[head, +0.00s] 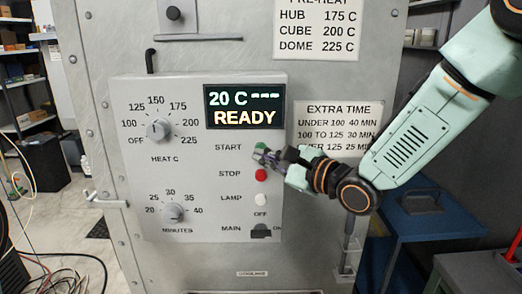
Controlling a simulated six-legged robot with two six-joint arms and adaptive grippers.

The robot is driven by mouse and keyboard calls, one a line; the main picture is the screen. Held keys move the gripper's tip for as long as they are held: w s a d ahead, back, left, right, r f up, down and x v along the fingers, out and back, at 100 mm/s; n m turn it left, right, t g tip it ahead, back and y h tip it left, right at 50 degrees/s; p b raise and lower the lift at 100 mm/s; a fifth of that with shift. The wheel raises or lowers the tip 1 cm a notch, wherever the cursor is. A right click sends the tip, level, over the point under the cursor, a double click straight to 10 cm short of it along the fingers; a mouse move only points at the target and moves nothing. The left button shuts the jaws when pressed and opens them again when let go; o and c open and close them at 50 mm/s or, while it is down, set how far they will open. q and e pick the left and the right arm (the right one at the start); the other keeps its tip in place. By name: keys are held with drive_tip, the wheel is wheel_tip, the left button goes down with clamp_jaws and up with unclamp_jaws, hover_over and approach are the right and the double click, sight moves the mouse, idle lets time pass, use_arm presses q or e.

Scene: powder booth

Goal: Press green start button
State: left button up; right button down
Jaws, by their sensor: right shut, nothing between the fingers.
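The green start button (260,148) sits on the light grey control panel (190,222), right of the word START and partly covered by my gripper. My right gripper (264,155) is shut and empty, with its tips at the green button. I cannot tell whether the tips touch it or stop just short. The display (244,106) above reads 20 C with dashes and READY. My left gripper is not in view.
Below the start button are a red stop button (261,175), a white lamp button (260,200) and a dark main switch (261,231). Heat (158,129) and minutes (172,211) dials are to the left. A blue cart (425,222) stands at right.

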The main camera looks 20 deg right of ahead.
drive_tip(key=shift+a, duration=0.1)
drive_tip(key=shift+s, duration=0.1)
idle(0.3)
drive_tip(key=shift+w+p, duration=0.35)
drive_tip(key=shift+w, duration=0.2)
drive_tip(key=shift+d, duration=0.2)
